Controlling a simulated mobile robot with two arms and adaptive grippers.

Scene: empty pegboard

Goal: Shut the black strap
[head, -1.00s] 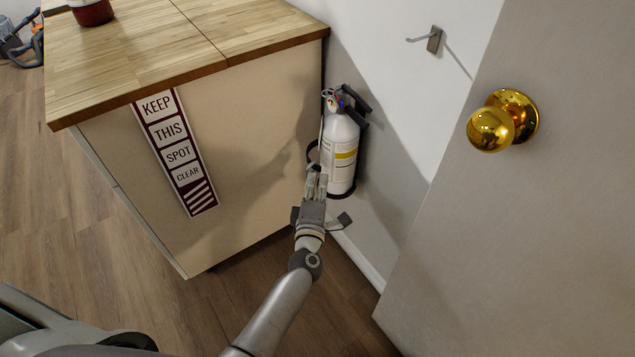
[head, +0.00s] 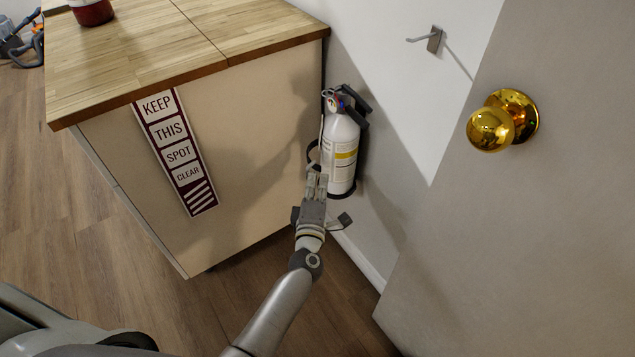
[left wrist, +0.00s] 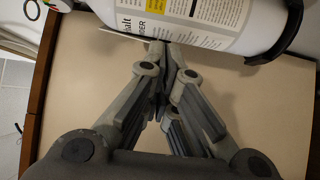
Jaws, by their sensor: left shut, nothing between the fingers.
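A white fire extinguisher (head: 341,150) with a yellow band stands upright against the wall in a black bracket, beside the cabinet's end. A black strap (head: 311,152) shows as a curved piece sticking out at the extinguisher's left side, just above my fingertips; I cannot tell whether its end is fastened. My left gripper (head: 317,178) is shut and empty, in front of the lower left of the extinguisher. In the left wrist view, the shut fingers (left wrist: 162,48) point at the white body (left wrist: 215,22), and a black curved band (left wrist: 287,35) crosses it at right. My right gripper is not in view.
The wood-topped cabinet (head: 185,38) with a "KEEP THIS SPOT CLEAR" sign (head: 174,150) is close on the left. A door with a brass knob (head: 500,122) stands on the right. A hook (head: 428,39) is on the wall. Floor shows between cabinet and door.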

